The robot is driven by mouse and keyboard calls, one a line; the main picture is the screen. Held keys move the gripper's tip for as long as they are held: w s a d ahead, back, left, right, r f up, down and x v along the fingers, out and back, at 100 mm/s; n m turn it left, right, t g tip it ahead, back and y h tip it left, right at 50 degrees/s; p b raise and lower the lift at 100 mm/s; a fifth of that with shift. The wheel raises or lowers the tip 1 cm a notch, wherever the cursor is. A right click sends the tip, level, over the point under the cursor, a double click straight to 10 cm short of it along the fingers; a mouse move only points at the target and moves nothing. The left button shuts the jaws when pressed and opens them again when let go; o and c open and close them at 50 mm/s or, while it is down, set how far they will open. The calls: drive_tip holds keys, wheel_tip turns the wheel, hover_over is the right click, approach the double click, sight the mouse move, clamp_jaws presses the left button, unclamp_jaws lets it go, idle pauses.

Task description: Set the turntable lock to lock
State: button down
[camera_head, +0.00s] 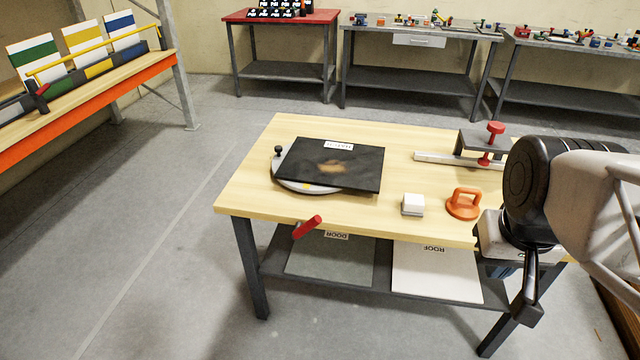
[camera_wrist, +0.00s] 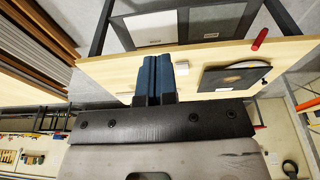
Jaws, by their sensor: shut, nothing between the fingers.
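The turntable (camera_head: 284,180) is a pale grey disc on the wooden workbench, mostly hidden under a black rectangular panel (camera_head: 350,168). A small black knob (camera_head: 278,150) stands at the disc's left rim. A red-handled lever (camera_head: 307,227) sticks out at the bench's front edge, below the turntable; it also shows in the wrist view (camera_wrist: 259,40). I cannot tell for certain which of these is the lock, nor read its setting. My gripper (camera_wrist: 158,62) is shut and empty, its blue fingers together. It is at the bench's front right, well apart from the lever and turntable.
A white block (camera_head: 413,204) and an orange suction cup (camera_head: 464,203) stand at the bench's front. A red-knobbed clamp (camera_head: 495,133) is at the back right. Grey and white panels lie on the lower shelf (camera_head: 380,280). The floor left of the bench is clear.

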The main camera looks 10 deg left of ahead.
drive_tip(key=w+a+r+n+g, duration=0.2)
drive_tip(key=w+a+n, duration=0.35)
drive_tip(key=w, duration=0.75)
drive_tip(key=n+g+h, duration=0.2)
drive_tip(key=n+h, duration=0.1)
drive_tip(key=n, duration=0.3)
hover_over(307, 222)
drive_tip(key=d, duration=0.5)
wheel_tip(307, 222, down, 9)
drive_tip(key=w+a+f+n+h, duration=0.2)
drive_tip(key=a+f, duration=0.6)
drive_tip(key=a, duration=0.5)
drive_tip(key=shift+w+a+n, duration=0.35)
drive_tip(key=shift+n, duration=0.3)
drive_tip(key=shift+f, duration=0.1)
drive_tip(key=shift+d+f, duration=0.15)
drive_tip(key=x, duration=1.2)
drive_tip(key=shift+d, duration=0.45)
drive_tip(key=shift+s+d+f, duration=0.15)
drive_tip(key=shift+d+f, duration=0.1)
drive_tip(key=shift+d, duration=0.25)
drive_tip(key=shift+d, duration=0.2)
